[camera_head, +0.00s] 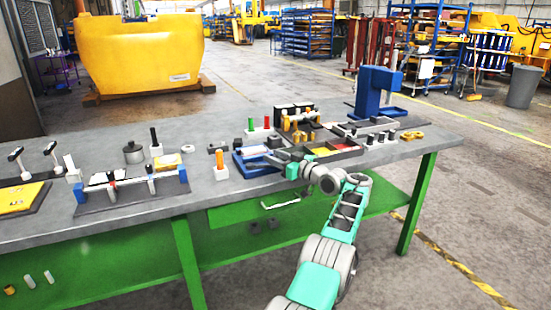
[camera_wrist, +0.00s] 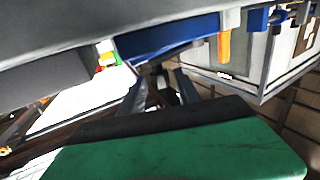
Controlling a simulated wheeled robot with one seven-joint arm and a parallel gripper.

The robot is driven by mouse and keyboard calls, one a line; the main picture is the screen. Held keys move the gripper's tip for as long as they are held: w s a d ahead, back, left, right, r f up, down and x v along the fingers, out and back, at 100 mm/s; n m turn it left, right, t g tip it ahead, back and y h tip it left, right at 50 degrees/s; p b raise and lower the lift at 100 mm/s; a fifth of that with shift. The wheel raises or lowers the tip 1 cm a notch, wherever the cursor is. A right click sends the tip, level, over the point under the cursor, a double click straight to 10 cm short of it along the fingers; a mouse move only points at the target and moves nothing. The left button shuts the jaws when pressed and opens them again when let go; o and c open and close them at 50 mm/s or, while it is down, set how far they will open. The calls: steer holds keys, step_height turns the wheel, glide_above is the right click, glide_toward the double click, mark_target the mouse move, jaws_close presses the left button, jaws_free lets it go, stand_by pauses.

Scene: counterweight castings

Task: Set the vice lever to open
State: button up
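A blue vice (camera_head: 243,163) with pale grey jaws sits on the bench, left of my arm's end. Its blue body appears to show in the wrist view (camera_wrist: 165,42) too. I cannot make out its lever or the lever's position. My gripper (camera_head: 279,157) is low over the bench, close to the vice's right side; whether it touches is unclear. In the wrist view the dark fingers (camera_wrist: 163,90) are partly hidden behind my green gripper body.
An orange-handled tool in a white block (camera_head: 220,163) stands left of the vice. A divided tray (camera_head: 345,152) and a tall blue press (camera_head: 375,92) are to the right. A clamp fixture (camera_head: 130,188) stands at left. Some bench top between fixture and vice is clear.

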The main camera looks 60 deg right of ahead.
steer(key=shift+o, duration=0.2)
steer(key=shift+w+a, duration=0.1)
steer(key=shift+w, duration=0.05)
steer(key=b+v, duration=0.1)
steer(key=v, duration=0.7)
steer(key=shift+w, duration=0.1)
